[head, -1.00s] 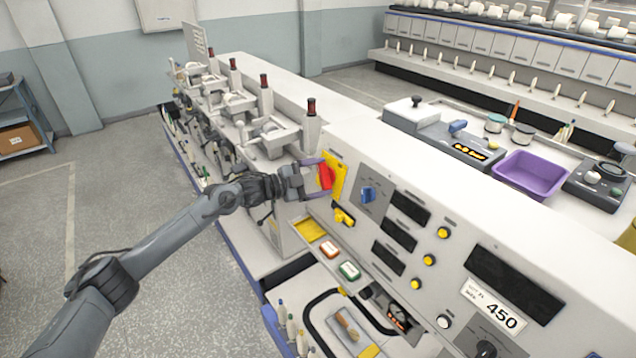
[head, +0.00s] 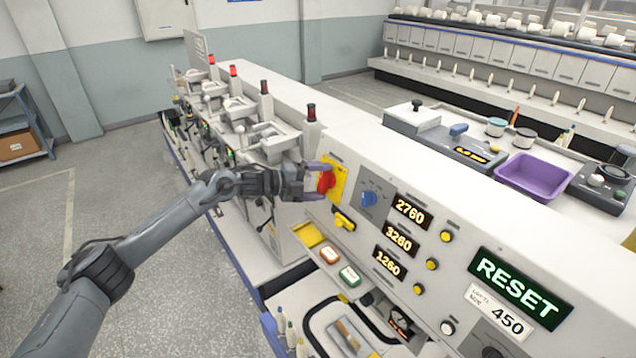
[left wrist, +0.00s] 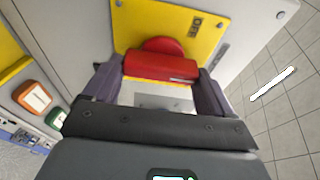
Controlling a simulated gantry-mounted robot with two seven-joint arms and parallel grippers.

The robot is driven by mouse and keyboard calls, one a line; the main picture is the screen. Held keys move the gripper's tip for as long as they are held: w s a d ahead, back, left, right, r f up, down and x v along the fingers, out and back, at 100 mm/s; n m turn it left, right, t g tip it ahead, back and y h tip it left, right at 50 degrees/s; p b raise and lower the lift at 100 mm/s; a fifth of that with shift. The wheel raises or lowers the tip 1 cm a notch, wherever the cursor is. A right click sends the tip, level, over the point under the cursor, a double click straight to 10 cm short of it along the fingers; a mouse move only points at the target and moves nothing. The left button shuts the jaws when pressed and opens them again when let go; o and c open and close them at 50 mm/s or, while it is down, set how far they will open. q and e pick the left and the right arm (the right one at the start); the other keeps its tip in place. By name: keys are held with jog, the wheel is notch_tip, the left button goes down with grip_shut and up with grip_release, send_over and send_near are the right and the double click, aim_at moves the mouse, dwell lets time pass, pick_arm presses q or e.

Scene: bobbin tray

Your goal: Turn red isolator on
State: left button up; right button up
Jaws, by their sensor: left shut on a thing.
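The red isolator (head: 326,182) is a rotary handle on a yellow plate (head: 341,178) at the left end of the machine's sloped panel. In the left wrist view, the red isolator (left wrist: 162,66) sits between two purple-grey fingers, in front of the yellow plate (left wrist: 200,30). My left gripper (head: 318,182) is shut on the red handle. The panel's displays are lit: 2760 (head: 409,211), 3260 (head: 400,239), 1260 (head: 388,263) and a green RESET (head: 516,284). My right gripper is not in view.
A blue selector (head: 369,198) and a yellow handle (head: 344,220) are close to the isolator. Below are a red-orange button (head: 330,255) and a green button (head: 349,275). A purple tray (head: 537,177) stands on the machine top. Open floor lies to the left.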

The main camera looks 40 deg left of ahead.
pick_arm(q)
jog(key=shift+f, duration=0.3)
jog(key=o, duration=0.8)
jog(key=shift+o, duration=0.2)
jog(key=shift+w+r, duration=0.1)
jog(key=shift+r, duration=0.1)
jog(key=b+v, duration=0.2)
jog(key=v, duration=0.8)
jog(key=shift+s+b, duration=0.25)
jog(key=shift+b, duration=0.05)
jog(key=shift+a+r, duration=0.15)
